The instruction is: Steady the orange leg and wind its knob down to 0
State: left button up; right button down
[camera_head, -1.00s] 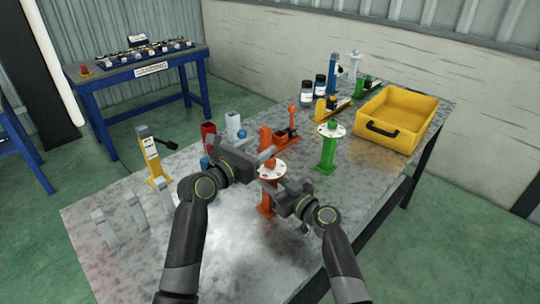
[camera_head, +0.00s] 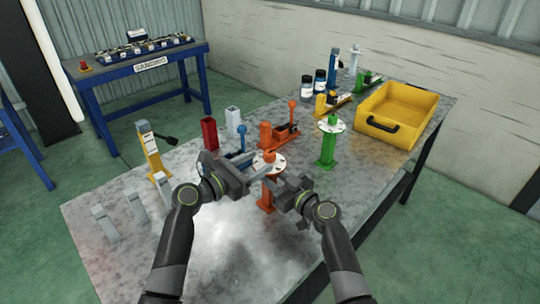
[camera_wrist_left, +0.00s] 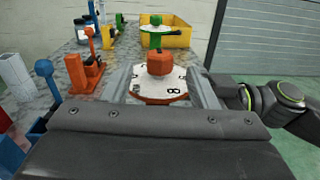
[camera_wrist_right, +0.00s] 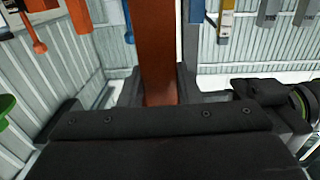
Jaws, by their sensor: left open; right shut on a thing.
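The orange leg (camera_head: 266,196) stands upright on the metal table, with a white marked dial (camera_head: 276,168) and an orange knob (camera_head: 269,156) on top. In the left wrist view the knob (camera_wrist_left: 159,61) sits ahead between the spread fingers, and an "8" shows on the near side of the dial (camera_wrist_left: 150,98). My left gripper (camera_head: 257,173) is open beside the dial, its fingers pointing towards the knob; I cannot tell whether they touch the dial. My right gripper (camera_head: 277,188) is shut on the leg's post below the dial; the post (camera_wrist_right: 159,55) fills its jaws.
A green leg (camera_head: 327,148) with a similar dial stands to the right. A yellow bin (camera_head: 397,115) is at the far right.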

aim_at(266, 159)
pick_arm(q)
jog(key=shift+x, duration=2.75)
jog(key=c, duration=1)
jog(key=shift+o, duration=0.2)
jog(key=shift+n, duration=0.3)
jog(key=shift+n+t+y, duration=1.1)
jog(key=shift+t+y, duration=0.4)
jog(key=shift+y, duration=0.1)
jog(key=o, duration=1)
jog(key=shift+c, duration=0.2)
